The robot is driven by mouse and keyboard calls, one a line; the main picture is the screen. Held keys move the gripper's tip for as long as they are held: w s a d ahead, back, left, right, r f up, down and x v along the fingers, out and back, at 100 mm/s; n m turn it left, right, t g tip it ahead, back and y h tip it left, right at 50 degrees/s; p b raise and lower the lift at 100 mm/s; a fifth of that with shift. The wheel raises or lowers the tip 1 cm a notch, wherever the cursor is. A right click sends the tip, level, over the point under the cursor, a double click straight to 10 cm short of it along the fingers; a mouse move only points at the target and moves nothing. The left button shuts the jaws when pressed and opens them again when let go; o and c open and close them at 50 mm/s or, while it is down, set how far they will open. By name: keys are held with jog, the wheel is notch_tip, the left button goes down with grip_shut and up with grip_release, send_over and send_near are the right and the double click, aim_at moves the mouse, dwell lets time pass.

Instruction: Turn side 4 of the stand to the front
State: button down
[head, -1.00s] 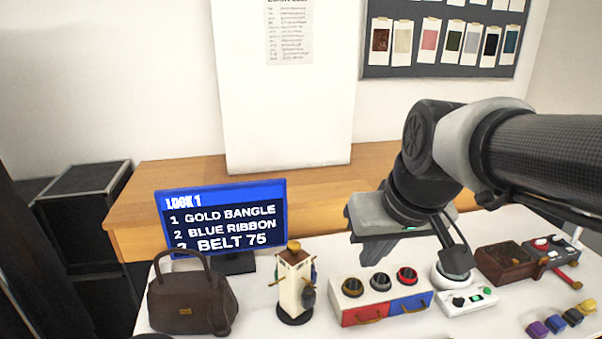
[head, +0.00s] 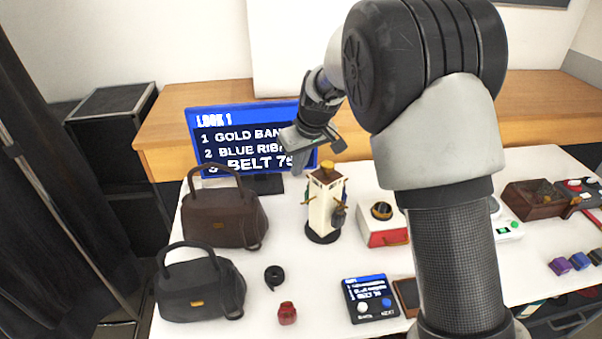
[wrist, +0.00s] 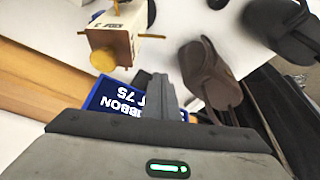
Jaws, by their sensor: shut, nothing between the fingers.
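The stand (head: 325,203) is a small cream four-sided tower on a round black base, upright on the white table. It has a brown top with a yellow knob, and pegs on its sides, one with a dark pouch-like item. In the wrist view the stand (wrist: 112,38) is at the top left, its yellow knob towards the camera. I cannot read which side faces front. My gripper (head: 297,168) is above and just left of the stand, in front of the screen, apart from the stand. In the wrist view my gripper (wrist: 163,85) is shut and empty.
A screen (head: 215,130) listing gold bangle, blue ribbon and belt 75 stands behind. A brown bag (head: 225,222) and a black bag (head: 198,292) are left. A drawer box (head: 385,238) is right, partly behind my arm. A control panel (head: 370,298) is at the front.

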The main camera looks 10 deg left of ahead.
aim_at(303, 203)
notch_tip(303, 203, down, 9)
jog(key=shift+s+d+r, duration=0.2)
jog(key=shift+s+d, duration=0.15)
jog(key=shift+s, duration=0.05)
jog(key=shift+s+d+f+n+b, duration=0.15)
jog(key=shift+s+d+n+b, duration=0.25)
jog(key=shift+b, duration=0.45)
jog(key=shift+s+d+f+n+g+y+b, duration=0.2)
jog(key=shift+d+n+g+y+b, duration=0.15)
jog(key=shift+n+b, duration=0.65)
jog(key=s+d+n+g+b, duration=0.1)
jog(key=d+n+g+b, duration=0.1)
jog(key=d+n, duration=0.4)
jog(key=shift+s+d+r+n+g+y+b, duration=0.35)
jog(key=shift+n+b, duration=0.25)
jog(key=shift+n, duration=0.5)
jog(key=shift+d, duration=0.15)
